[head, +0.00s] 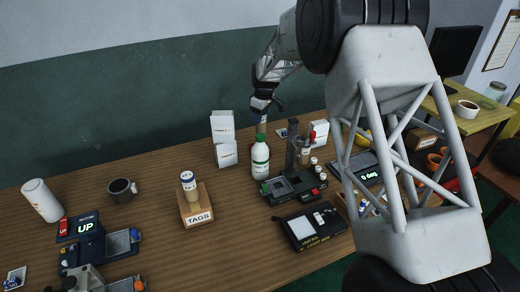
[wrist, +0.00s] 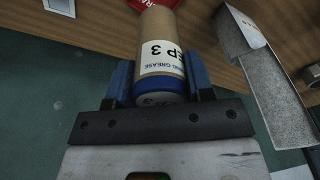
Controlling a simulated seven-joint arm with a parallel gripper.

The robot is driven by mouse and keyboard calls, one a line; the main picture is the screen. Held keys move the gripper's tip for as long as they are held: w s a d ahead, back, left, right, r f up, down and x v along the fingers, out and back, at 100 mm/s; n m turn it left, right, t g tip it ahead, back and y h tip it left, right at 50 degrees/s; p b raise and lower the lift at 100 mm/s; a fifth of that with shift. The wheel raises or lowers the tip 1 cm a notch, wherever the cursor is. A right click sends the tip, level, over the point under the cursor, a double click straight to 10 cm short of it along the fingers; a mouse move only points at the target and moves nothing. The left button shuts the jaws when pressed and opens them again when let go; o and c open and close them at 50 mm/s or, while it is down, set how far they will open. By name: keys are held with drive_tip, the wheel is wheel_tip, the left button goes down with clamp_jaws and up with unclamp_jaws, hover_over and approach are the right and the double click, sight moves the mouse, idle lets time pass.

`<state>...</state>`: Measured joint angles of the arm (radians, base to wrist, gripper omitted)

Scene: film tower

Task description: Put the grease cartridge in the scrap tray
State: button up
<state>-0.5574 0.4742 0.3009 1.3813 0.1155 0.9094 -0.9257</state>
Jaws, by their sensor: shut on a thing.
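The grease cartridge (wrist: 162,52) is a tan tube with a white label reading "GREASE" and "EP 3" and a blue end. My gripper (wrist: 160,88) is shut on it, with one blue finger on each side of its blue end. In the head view my gripper (head: 262,106) is at the back of the bench, behind the white bottle, and the cartridge (head: 262,122) hangs below it, partly hidden. A red thing with white letters (wrist: 152,3) shows at the cartridge's far end in the wrist view. It may be the scrap tray, but I cannot tell.
A white bottle with a green cap (head: 260,158) stands just in front. White boxes (head: 223,128) are to the left, and a black device with a column (head: 293,185) to the right. A similar tube (head: 189,183) stands on the TAGS block (head: 198,216).

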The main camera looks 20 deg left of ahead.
sight(259, 128)
drive_tip(key=shift+a, duration=0.2)
drive_tip(key=shift+f, duration=0.1)
drive_tip(key=shift+f, duration=3.05)
drive_tip(key=shift+f, duration=0.1)
drive_tip(key=shift+f, duration=1.8)
drive_tip(key=shift+f, duration=0.1)
drive_tip(key=o, duration=1.1)
drive_tip(key=shift+c, duration=0.2)
